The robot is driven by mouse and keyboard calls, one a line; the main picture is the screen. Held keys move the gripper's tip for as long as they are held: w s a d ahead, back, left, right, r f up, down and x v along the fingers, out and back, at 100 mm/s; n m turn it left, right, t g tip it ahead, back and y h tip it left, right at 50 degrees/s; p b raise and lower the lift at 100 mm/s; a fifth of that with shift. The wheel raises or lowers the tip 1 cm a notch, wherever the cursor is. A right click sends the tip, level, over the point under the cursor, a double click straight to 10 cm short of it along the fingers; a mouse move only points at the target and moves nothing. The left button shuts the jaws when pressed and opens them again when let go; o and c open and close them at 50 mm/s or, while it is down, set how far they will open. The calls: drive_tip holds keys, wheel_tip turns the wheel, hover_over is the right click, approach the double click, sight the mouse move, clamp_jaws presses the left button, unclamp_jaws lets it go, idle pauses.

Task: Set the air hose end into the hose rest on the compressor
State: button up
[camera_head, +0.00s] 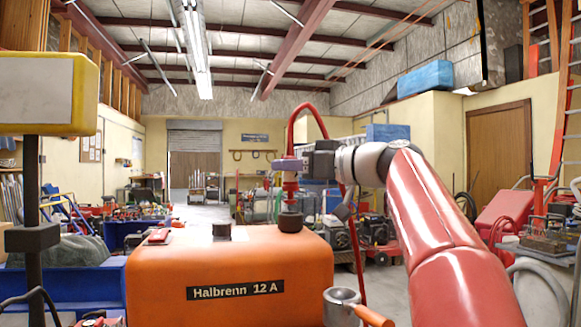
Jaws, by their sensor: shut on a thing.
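The orange compressor (235,266), lettered "Halbrenn 12 A", stands in front of me. My gripper (290,166) is above its right part, reaching in from the right, and is shut on the air hose end (290,187). The hose end hangs about upright, with red fittings below the jaws. The red hose (306,107) arches up from it, over my gripper and down on the right. Under the hose end is a dark round piece (290,222) at the compressor's top; I cannot tell whether they touch. A grey cup (343,296), possibly the hose rest, is at the compressor's front right.
A dark cap (222,231) and a small red item (159,236) are on the compressor's top. A dark post with a yellow-edged panel (50,93) stands close at the left. An orange handle (373,315) sticks out beside the cup. Machines and carts fill the background.

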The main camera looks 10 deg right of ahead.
sight(291, 185)
drive_tip(key=shift+f+b, duration=1.8)
drive_tip(key=shift+b, duration=0.1)
drive_tip(key=o, duration=1.1)
drive_tip(key=b+v, duration=0.1)
drive_tip(key=v, duration=0.6)
drive_tip(key=shift+s+d+r, duration=0.1)
drive_tip(key=shift+s+d, duration=0.25)
